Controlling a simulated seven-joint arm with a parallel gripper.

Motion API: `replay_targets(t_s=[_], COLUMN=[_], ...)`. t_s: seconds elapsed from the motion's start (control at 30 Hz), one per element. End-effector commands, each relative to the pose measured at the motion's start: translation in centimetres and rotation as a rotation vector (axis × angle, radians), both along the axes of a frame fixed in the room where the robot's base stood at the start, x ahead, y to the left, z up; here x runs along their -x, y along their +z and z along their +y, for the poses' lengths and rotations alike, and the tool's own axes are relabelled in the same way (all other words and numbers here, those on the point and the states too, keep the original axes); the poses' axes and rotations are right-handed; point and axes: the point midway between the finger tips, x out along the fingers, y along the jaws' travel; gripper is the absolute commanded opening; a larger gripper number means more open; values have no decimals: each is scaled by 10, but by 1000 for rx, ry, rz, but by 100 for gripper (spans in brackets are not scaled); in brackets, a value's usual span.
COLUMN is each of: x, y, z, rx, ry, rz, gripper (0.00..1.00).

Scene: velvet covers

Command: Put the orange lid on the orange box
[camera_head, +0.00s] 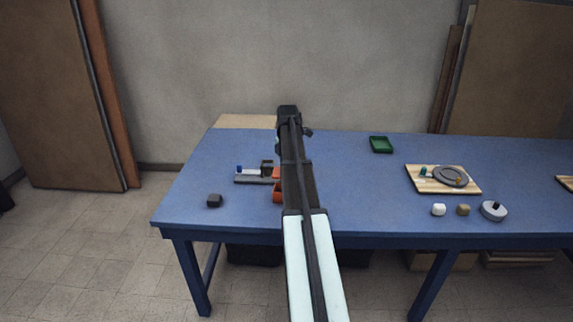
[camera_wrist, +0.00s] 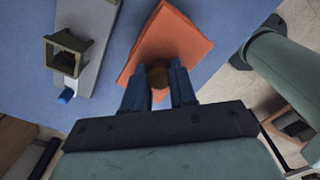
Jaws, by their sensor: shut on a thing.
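In the wrist view, my gripper (camera_wrist: 158,88) is shut on the round brown knob (camera_wrist: 158,73) of the orange lid (camera_wrist: 172,38). The lid is a flat square plate, turned at an angle in the picture. In the head view, an orange patch (camera_head: 276,173) that looks like the lid shows just left of my arm. Below it in the picture is the orange box (camera_head: 278,191), partly hidden behind my arm. My fingers are hidden there. I cannot make out the box in the wrist view, nor tell the lid's height above the table.
A grey tray (camera_head: 248,179) with a dark square frame and a blue piece stands close left of the lid. A dark block (camera_head: 214,201) lies at the front left. A green tray (camera_head: 381,145) and a wooden board (camera_head: 424,185) are right. The blue table (camera_head: 350,190) is clear between.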

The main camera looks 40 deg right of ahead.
Motion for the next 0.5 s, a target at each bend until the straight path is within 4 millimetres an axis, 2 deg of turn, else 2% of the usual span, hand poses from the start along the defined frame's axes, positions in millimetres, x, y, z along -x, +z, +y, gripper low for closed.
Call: replay_targets(t_s=[0.5], x=[0], y=[-38], z=[0], rx=[-1], ry=[-1], rz=[1], gripper=[0])
